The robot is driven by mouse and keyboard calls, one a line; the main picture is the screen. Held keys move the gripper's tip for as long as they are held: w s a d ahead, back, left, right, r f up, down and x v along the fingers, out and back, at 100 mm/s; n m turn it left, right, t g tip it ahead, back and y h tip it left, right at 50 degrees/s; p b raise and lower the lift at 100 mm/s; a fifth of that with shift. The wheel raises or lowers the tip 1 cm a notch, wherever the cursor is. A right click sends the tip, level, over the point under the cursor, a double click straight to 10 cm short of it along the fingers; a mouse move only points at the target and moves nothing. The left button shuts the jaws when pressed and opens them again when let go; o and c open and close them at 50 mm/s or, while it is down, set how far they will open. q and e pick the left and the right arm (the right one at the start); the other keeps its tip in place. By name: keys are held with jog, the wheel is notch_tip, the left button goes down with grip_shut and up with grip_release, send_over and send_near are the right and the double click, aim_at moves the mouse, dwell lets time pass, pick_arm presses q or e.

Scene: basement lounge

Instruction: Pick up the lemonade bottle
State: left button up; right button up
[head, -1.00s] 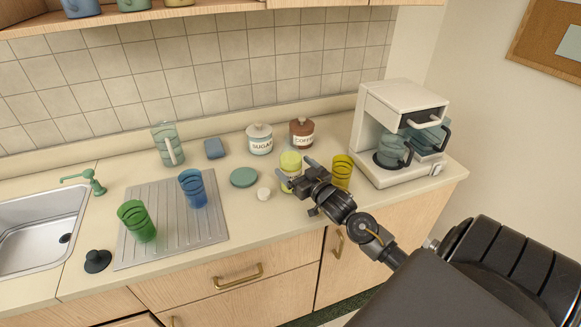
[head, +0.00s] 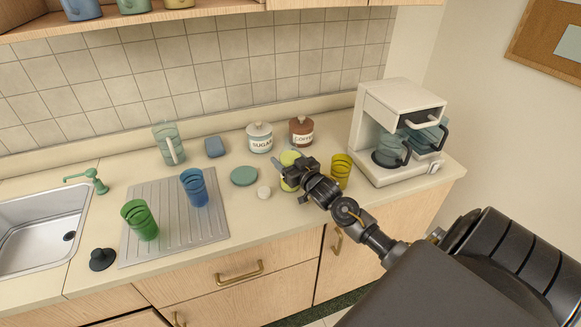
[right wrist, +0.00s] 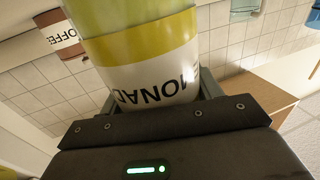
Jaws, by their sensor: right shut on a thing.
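The lemonade bottle (head: 290,158) is yellow-green and stands on the counter, partly hidden behind my right gripper. In the right wrist view the bottle (right wrist: 150,75) fills the middle, with a white label, a yellow band and part of the word "LEMONADE" showing upside down. My right gripper (head: 284,172) is shut on the bottle, its fingers on either side of the body. I cannot tell from the head view whether the bottle's base touches the counter. My left gripper is not in view.
A yellow glass (head: 341,171) stands just right of my gripper. The sugar jar (head: 259,138) and coffee jar (head: 302,131) stand behind. A coffee maker (head: 388,105) is at the right. A green disc (head: 244,176) and a small white object (head: 264,193) lie to the left.

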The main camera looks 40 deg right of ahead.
jog(key=c, duration=0.5)
jog(key=shift+r, duration=0.1)
jog(key=shift+r, duration=0.1)
